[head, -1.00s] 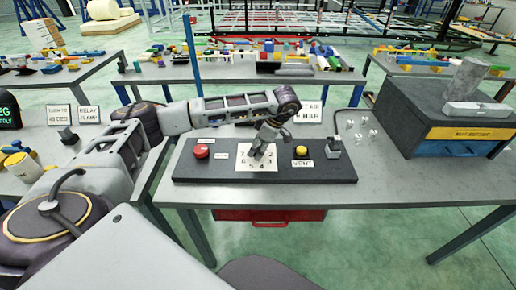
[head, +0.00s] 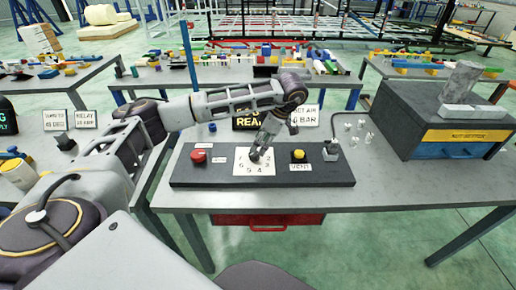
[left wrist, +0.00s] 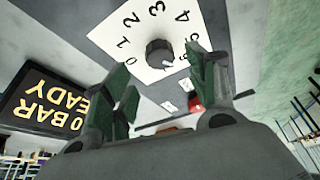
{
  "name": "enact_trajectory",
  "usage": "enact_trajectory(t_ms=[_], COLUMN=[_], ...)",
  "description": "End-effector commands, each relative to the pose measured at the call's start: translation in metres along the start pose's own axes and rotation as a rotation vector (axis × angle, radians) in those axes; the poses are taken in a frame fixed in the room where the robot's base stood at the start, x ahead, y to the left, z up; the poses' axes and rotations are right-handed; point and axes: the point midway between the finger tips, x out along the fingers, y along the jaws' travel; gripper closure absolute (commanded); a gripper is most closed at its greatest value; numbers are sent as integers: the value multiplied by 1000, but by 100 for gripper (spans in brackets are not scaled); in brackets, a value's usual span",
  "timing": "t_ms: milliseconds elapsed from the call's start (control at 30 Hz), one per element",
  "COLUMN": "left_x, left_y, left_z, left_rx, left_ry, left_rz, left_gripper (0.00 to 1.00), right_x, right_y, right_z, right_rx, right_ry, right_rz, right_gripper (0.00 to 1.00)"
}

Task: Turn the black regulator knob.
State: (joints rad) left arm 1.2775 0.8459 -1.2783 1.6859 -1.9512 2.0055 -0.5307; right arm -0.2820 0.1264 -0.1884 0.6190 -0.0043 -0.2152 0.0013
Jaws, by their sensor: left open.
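The black regulator knob (left wrist: 158,53) sits in the middle of a white dial plate (left wrist: 125,35) with black numbers. In the head view the plate (head: 243,170) lies on a dark panel (head: 325,173), and the knob is mostly hidden by my left gripper (head: 257,153). My left gripper is open and empty, pointing down at the dial. In the left wrist view its fingers (left wrist: 165,88) are spread, with the knob beyond them. I see no contact with the knob. My right gripper is not in view.
A red button (head: 198,156) is left of the dial and a yellow button (head: 299,155) is right of it. A grey case (head: 425,120) stands at the right.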

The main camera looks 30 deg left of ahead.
Motion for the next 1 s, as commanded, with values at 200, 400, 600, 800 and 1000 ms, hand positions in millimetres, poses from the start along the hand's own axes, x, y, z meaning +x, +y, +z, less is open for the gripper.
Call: enact_trajectory(t_ms=[200, 400, 600, 800, 1000], left_x=[-16, -28, -42, -54, -61], left_y=[1, 1, 1, 0, 0], left_z=[0, 0, 0, 0, 0], left_rx=[0, 0, -1, 0, 0], left_ry=[-1, 0, -1, 0, 0], left_rz=[3, 2, 3, 2, 1], left_gripper=[42, 42, 42, 42, 42], right_x=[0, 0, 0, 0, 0], right_y=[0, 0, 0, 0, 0], right_z=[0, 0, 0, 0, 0], right_rx=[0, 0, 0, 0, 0], right_ry=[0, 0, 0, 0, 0], right_rz=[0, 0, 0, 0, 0], right_gripper=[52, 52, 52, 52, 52])
